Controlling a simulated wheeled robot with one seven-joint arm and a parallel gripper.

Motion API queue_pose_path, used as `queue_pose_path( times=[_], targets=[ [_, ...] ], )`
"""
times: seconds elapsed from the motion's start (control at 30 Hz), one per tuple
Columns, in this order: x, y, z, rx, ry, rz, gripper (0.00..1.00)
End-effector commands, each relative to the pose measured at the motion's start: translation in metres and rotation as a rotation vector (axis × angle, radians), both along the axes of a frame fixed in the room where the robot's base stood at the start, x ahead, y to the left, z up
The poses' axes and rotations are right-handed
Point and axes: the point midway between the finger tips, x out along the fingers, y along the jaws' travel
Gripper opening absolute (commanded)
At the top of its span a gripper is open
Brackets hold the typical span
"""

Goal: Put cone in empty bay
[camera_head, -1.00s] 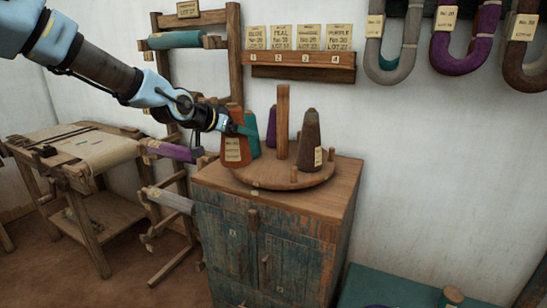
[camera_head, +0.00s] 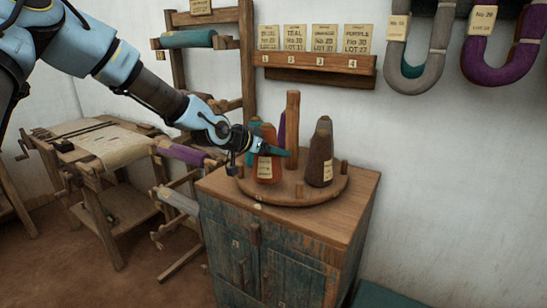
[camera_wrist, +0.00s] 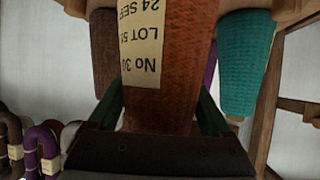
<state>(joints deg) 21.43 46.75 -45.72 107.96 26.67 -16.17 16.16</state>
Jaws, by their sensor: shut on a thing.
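The rust-orange cone (camera_head: 265,170) with a cream label is between the fingers of my gripper (camera_head: 277,151), which is shut on it. In the wrist view the same cone (camera_wrist: 172,62) fills the middle, its label upside down. It is upright over the front left of the round wooden carousel (camera_head: 300,199); I cannot tell whether its base touches the disc. A brown cone (camera_head: 320,155) stands right of the centre post (camera_head: 292,125). A teal cone (camera_wrist: 245,65) and a purple cone (camera_head: 282,130) are behind, partly hidden.
The carousel sits on a worn blue cabinet (camera_head: 250,250). Short pegs, including a front peg (camera_head: 299,191), stand at its rim. A card rack (camera_head: 315,68) and hanging yarn hanks (camera_head: 500,60) are on the wall. A wooden stand (camera_head: 248,60) and a loom (camera_head: 100,150) are left.

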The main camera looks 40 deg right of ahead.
Motion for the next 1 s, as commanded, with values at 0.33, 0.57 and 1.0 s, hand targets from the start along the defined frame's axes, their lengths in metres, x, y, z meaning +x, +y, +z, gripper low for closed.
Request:
queue_pose_path(
  times=[0.33, 0.57, 1.0],
  targets=[
    [0.0, 0.0, -0.029, -0.001, -0.001, 0.0, 0.13],
    [0.0, 0.0, -0.031, 0.0, 0.0, 0.0, 0.86],
    [0.0, 0.001, -0.028, 0.001, 0.0, 0.0, 1.0]
  ],
)
